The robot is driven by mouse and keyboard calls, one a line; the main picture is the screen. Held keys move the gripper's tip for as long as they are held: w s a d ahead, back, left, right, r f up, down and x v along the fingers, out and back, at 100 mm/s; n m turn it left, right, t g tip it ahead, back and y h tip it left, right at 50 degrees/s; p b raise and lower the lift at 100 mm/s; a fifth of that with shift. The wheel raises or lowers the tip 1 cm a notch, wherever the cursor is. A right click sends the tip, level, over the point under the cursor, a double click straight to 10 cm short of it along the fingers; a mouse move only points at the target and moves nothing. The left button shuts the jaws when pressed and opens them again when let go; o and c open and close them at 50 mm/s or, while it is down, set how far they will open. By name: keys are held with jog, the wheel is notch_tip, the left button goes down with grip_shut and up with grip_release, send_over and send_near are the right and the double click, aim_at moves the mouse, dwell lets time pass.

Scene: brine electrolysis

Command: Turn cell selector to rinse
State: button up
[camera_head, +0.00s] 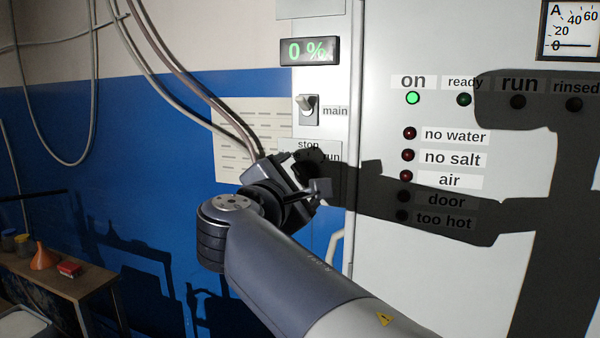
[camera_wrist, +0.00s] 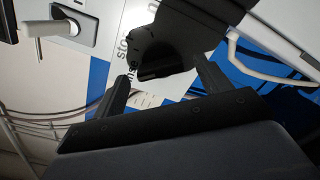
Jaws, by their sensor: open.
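The cell selector is on the narrow grey panel strip, below the main switch. In the wrist view its dark round knob (camera_wrist: 155,52) shows beside the "stop" label, in deep shadow; its pointing direction cannot be made out. In the head view my gripper (camera_head: 308,174) is in front of the panel at the selector and hides most of it and part of its labels. In the wrist view my gripper (camera_wrist: 161,76) is open, with one finger on each side of the knob's lower part. Contact with the knob cannot be told.
The main switch (camera_head: 308,105) sticks out above the selector; a display (camera_head: 309,51) over it reads 0 %. The "on" lamp (camera_head: 413,98) glows green. A pale handle (camera_head: 334,255) is below right. Cables hang left, and a wooden table (camera_head: 75,285) stands lower left.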

jog(key=shift+w+d, duration=0.25)
jog(key=shift+w, duration=0.45)
jog(key=shift+c, duration=0.3)
